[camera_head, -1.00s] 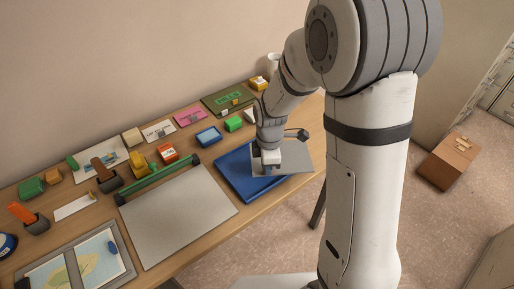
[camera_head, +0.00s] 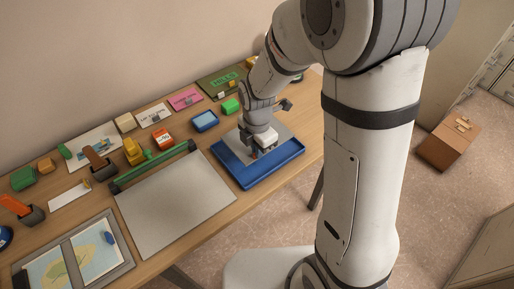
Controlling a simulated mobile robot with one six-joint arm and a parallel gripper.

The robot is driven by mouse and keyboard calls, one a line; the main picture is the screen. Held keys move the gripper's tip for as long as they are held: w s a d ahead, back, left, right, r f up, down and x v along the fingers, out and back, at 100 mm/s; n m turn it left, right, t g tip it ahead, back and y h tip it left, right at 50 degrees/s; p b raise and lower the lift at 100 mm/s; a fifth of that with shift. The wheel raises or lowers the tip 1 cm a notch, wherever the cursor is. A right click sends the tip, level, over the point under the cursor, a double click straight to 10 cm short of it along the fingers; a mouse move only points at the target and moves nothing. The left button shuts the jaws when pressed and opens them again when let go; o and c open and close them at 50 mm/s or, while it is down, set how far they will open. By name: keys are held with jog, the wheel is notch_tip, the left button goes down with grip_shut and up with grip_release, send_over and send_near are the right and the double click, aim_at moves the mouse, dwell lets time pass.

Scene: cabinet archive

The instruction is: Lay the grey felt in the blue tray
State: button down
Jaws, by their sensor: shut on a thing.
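The grey felt (camera_head: 284,131) is a flat grey sheet over the back part of the tray. My gripper (camera_head: 259,154) points down above the middle of the tray, shut on the felt near its front edge. My gripper and wrist hide part of the felt. I cannot tell whether the felt touches the tray floor or hangs a little above it.
Left of the tray lies a large grey board (camera_head: 178,202) with a green bar (camera_head: 155,165) along its back. A small blue dish (camera_head: 205,121) and a green block (camera_head: 231,106) stand behind the tray. Several cards and small items line the wall side.

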jog(key=shift+f+b, duration=2.05)
jog(key=shift+f, duration=0.7)
jog(key=shift+f, duration=0.2)
jog(key=shift+f+b, duration=0.3)
jog(key=shift+b, duration=0.15)
jog(key=c, duration=1.5)
grip_release()
jog(key=shift+r, duration=0.1)
jog(key=shift+r, duration=0.1)
jog(key=shift+c, duration=0.4)
jog(key=shift+r+p, duration=2.55)
jog(key=shift+r, duration=0.85)
jog(key=shift+r+b, duration=0.45)
jog(key=shift+r, duration=3.45)
